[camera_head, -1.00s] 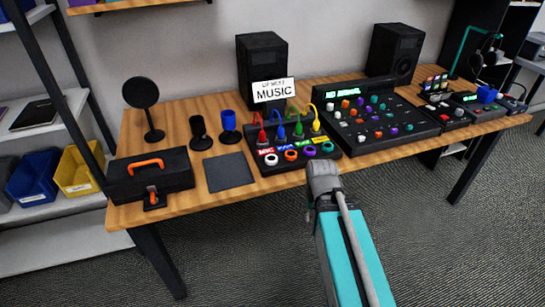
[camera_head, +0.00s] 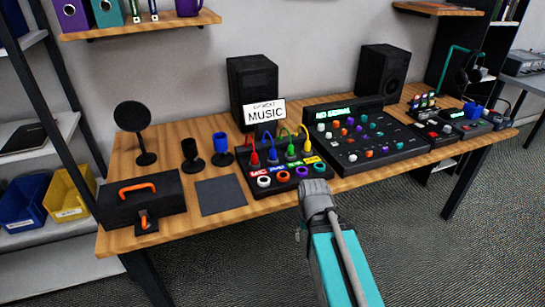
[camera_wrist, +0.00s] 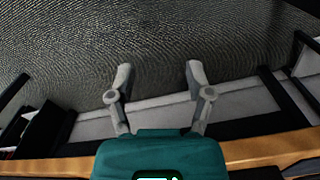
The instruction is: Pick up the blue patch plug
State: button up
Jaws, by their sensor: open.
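The blue patch plug (camera_head: 271,156) stands upright in a black patch box (camera_head: 262,190) on the wooden table, with a blue cable rising from it. It is between a red plug (camera_head: 254,158) and a green plug (camera_head: 290,151), with a yellow plug (camera_head: 307,147) further right. My gripper (camera_wrist: 158,74) is open and empty in the wrist view, its two fingers spread over floor and a pale shelf. In the head view my grey wrist is in front of the table edge, right of the patch box; the fingers cannot be made out there. The plug is not seen in the wrist view.
Coloured rings line the box's front, and a MUSIC sign (camera_head: 265,112) stands behind it. A mixer (camera_head: 370,150) is close on the right. A dark mat (camera_head: 221,195), a blue cup (camera_head: 222,152) and a black case (camera_head: 141,200) are left.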

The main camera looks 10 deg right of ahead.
aim_at(273, 150)
jog(key=w+a+r+m+p, duration=0.4)
jog(key=w+r+m+p, duration=0.2)
jog(key=w+r+p, duration=0.6)
jog(key=w+a+r+m+p, duration=0.3)
jog(key=w+r+m+p, duration=0.2)
jog(key=w+r+p, duration=0.8)
jog(key=w, duration=0.3)
jog(key=shift+a+r+m, duration=0.4)
jog(key=shift+s+f, duration=0.1)
jog(key=shift+f, duration=0.05)
notch_tip(273, 150, down, 8)
jog(key=b, duration=0.8)
jog(key=shift+f, duration=0.2)
jog(key=shift+f, duration=0.1)
jog(key=f+b, duration=0.3)
jog(key=shift+w, duration=0.3)
jog(key=shift+f+b, duration=1)
jog(key=shift+b, duration=0.25)
